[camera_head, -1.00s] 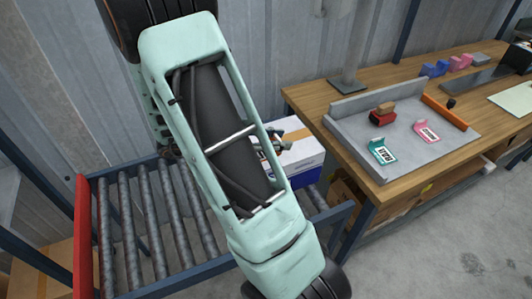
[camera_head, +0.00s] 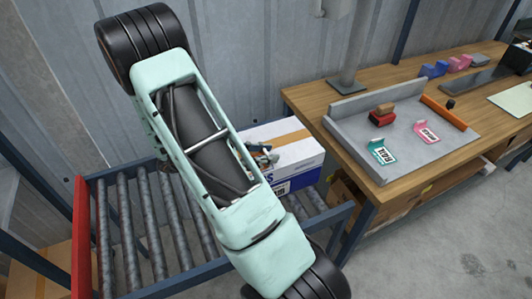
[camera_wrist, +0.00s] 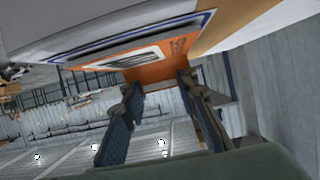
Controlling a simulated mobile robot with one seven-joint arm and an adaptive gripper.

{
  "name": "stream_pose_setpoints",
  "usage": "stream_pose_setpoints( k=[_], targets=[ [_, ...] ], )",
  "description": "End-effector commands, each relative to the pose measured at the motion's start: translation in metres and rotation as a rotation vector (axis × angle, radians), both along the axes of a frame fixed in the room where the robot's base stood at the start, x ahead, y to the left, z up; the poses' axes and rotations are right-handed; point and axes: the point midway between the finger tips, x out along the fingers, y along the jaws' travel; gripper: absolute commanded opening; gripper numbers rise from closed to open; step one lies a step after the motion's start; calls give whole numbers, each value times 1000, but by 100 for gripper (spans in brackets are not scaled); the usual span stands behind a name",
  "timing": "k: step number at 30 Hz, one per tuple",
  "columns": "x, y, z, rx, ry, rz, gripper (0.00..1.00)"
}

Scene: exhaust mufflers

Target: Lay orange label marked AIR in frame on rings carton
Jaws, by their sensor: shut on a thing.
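The rings carton (camera_head: 297,152) is white with a tan tape strip and a blue lower band, and stands on the roller conveyor. My gripper (camera_head: 264,155) is at its left side, partly hidden behind my arm. In the wrist view my gripper (camera_wrist: 158,88) is shut on the orange label (camera_wrist: 158,70), between both fingertips. The label has a white patch with dark print, too slanted to read. It lies close along the carton face, within the blue frame line (camera_wrist: 200,20) as seen here. I cannot tell whether it touches the face.
The roller conveyor (camera_head: 130,235) has free rollers left of the carton. On the wooden bench (camera_head: 310,98), a grey tray (camera_head: 350,130) holds a teal label (camera_head: 381,152), a pink label (camera_head: 427,132) and a red block (camera_head: 382,117). Blue and pink blocks stand behind.

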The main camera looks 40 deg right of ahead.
Motion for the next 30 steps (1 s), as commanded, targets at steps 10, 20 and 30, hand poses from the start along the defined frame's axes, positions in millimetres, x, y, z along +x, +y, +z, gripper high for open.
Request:
stream_pose_setpoints(
  k=[10,20,30],
  targets=[
    [0,0,-3,0,0,0,41],
    [0,0,-1,0,0,0,44],
    [12,48,20,2,-2,4,44]
  ],
)
